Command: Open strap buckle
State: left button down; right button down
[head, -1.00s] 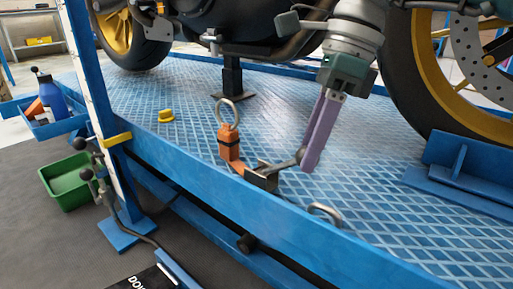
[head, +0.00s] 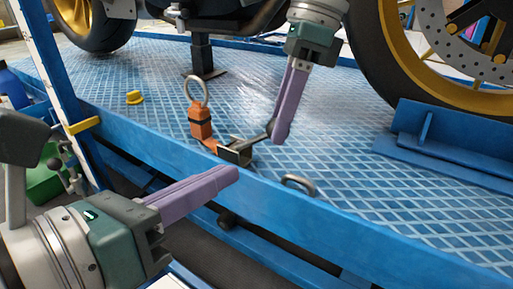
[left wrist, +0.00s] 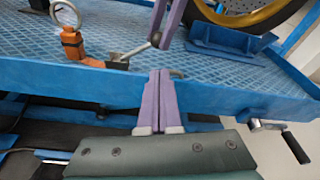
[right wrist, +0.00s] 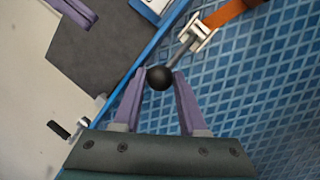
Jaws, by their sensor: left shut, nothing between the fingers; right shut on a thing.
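The strap buckle (head: 236,152) is a dark metal ratchet piece near the lift deck's front edge, joined to an orange strap (head: 201,124) that runs to a metal ring (head: 195,91). Its lever ends in a black ball knob, clear in the right wrist view (right wrist: 159,77). My right gripper (right wrist: 160,73) is shut on the knob from above; its fingers hide much of the knob in the head view. My left gripper (head: 234,173) is shut and empty, in front of the deck edge and below the buckle, apart from it. The left wrist view shows its fingers together (left wrist: 160,75).
A loop handle (head: 299,184) stands on the deck edge right of the buckle. A blue wheel chock (head: 440,140) and the motorcycle wheel are at right. A yellow knob (head: 135,97) sits on the deck at left. A blue post (head: 62,80) rises at far left.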

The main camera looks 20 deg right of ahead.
aim_at(255, 138)
pick_arm(q)
jog(key=x, duration=1)
jog(key=shift+s+f, duration=0.1)
jog(key=shift+f, duration=0.3)
